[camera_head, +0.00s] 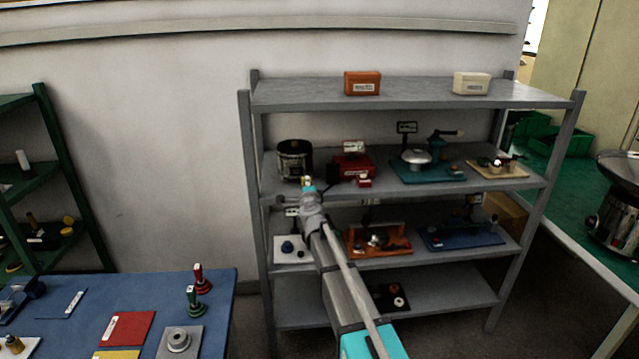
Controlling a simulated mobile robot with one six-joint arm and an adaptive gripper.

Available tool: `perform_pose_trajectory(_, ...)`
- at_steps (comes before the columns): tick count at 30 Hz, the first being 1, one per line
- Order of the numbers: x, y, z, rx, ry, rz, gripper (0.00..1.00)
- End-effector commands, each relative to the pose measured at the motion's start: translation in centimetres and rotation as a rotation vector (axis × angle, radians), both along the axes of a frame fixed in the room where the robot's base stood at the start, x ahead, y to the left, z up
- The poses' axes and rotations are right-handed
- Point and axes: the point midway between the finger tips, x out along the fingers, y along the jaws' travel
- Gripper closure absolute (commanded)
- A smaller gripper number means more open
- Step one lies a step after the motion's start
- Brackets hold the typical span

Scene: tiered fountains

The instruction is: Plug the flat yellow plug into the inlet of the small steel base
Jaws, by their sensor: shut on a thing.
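The small steel base (295,166) is a round steel drum with a dark top and a dark label. It stands upright at the left end of the second shelf from the top. My gripper (307,184) is in front of its lower right side, and its teal part shows at the end of my arm. My gripper is shut on a tiny yellowish piece (307,179), which looks like the flat yellow plug. I cannot tell whether the plug touches the base. The inlet cannot be made out; my gripper may cover it.
A red device (352,167) stands close to the right of the base. A teal board (428,174) with a silver dome is farther along. The grey shelf (415,92) above carries an orange box (362,83) and a cream box (471,83). A blue table (225,300) is lower left.

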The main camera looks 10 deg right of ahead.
Motion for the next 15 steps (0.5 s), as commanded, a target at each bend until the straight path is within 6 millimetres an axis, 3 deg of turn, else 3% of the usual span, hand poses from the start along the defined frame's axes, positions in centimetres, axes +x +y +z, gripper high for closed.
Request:
perform_pose_trajectory(6, -1.0, 2.5, -0.3, 0.0, 0.018, -0.002, 1.0)
perform_pose_trajectory(15, -1.3, 3.4, -0.6, -0.003, 0.03, -0.003, 1.0)
